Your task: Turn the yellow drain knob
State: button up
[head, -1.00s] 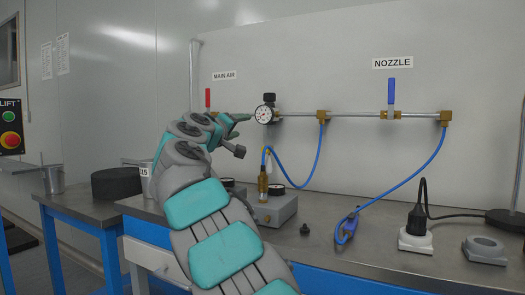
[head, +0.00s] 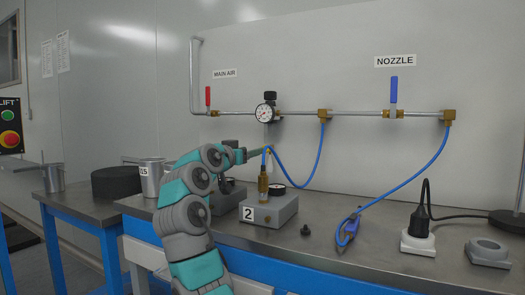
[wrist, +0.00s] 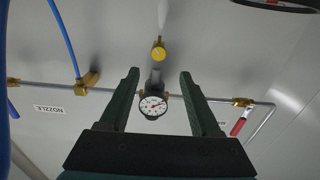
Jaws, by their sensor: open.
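The yellow drain knob (wrist: 158,53) shows in the wrist view, on a brass fitting at the end of a short stem that leads from the round gauge (wrist: 152,106). The wrist view is upside down, so the knob hangs below the gauge. My gripper (wrist: 158,75) is open, with one finger to each side of the stem in the picture and nothing between the fingers. The knob appears beyond the fingertips, not touched. In the head view my gripper (head: 264,151) is just below the gauge (head: 265,114), and I cannot make out the knob there.
A red-handled MAIN AIR valve (head: 208,98) and a blue-handled NOZZLE valve (head: 394,92) sit on the wall pipe. A blue hose (head: 304,180) hangs close to my gripper. Below stands a grey box marked 2 (head: 282,211) with an upright brass fitting (head: 263,183).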

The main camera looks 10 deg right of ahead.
aim_at(266, 149)
jog(key=p+x, duration=0.2)
jog(key=x, duration=0.6)
jog(key=shift+f, duration=0.2)
jog(key=shift+s+d, duration=0.1)
grip_shut()
dwell(0.3)
